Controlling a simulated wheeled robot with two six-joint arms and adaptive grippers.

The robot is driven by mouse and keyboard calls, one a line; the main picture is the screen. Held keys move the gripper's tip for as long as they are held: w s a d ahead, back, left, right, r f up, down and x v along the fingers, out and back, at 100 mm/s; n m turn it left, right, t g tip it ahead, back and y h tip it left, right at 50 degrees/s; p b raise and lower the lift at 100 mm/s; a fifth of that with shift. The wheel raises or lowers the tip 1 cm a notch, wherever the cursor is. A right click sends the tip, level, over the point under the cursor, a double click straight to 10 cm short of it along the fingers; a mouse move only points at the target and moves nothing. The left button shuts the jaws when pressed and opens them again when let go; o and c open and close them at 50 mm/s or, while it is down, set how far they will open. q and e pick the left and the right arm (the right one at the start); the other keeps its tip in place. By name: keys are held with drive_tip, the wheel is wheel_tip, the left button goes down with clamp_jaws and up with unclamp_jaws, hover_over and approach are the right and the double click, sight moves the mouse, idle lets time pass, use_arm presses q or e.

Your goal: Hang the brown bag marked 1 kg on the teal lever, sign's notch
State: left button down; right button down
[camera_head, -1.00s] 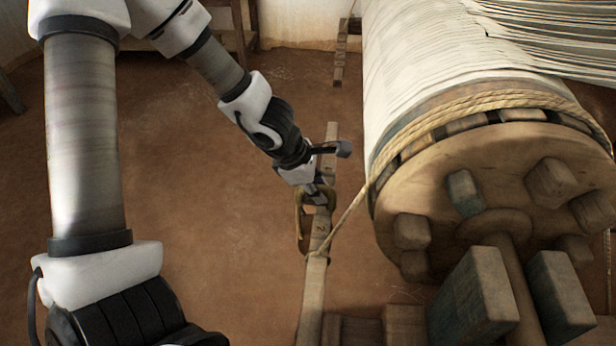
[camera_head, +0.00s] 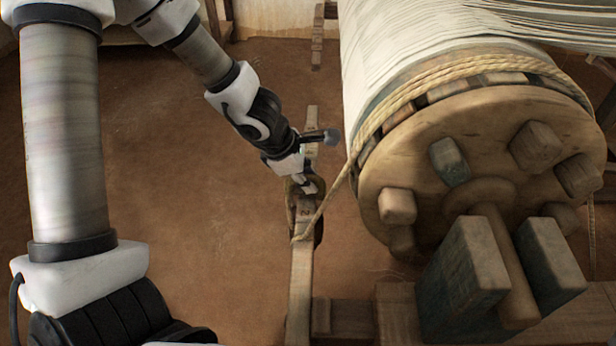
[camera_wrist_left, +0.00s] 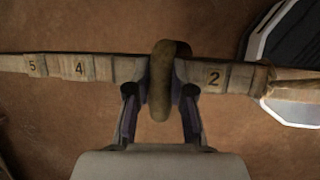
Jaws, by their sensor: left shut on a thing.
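The lever (camera_head: 301,268) is a long bar, plain wood-brown in the pictures, with numbered marks and notches. The wrist view shows 5, 4 and 2 on the lever (camera_wrist_left: 105,68). A thick brown loop (camera_wrist_left: 160,88) passes over the bar between the 4 and the 2; the numeral there is covered. In the head view brown parts of the hung thing (camera_head: 318,231) show beside the bar. My left gripper (camera_head: 306,184) is at the loop, its fingers (camera_wrist_left: 159,92) shut on it from both sides. The 1 kg marking and the sign are not visible.
A rope (camera_head: 325,203) runs from the lever up to the big wooden beam drum (camera_head: 480,150) with pegs, close on the right. Wooden posts (camera_head: 463,275) stand at lower right. Bare brown floor (camera_head: 190,200) lies left of the lever.

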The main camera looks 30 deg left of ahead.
use_arm(q)
drive_tip(key=shift+f, duration=0.15)
drive_tip(key=c, duration=0.9)
unclamp_jaws()
drive_tip(key=shift+c, duration=0.2)
drive_tip(key=shift+s+f, duration=0.1)
drive_tip(key=shift+a+r, duration=0.2)
drive_tip(key=shift+r, duration=0.4)
drive_tip(key=v, duration=0.6)
drive_tip(key=shift+s, duration=0.2)
drive_tip(key=shift+r, duration=0.15)
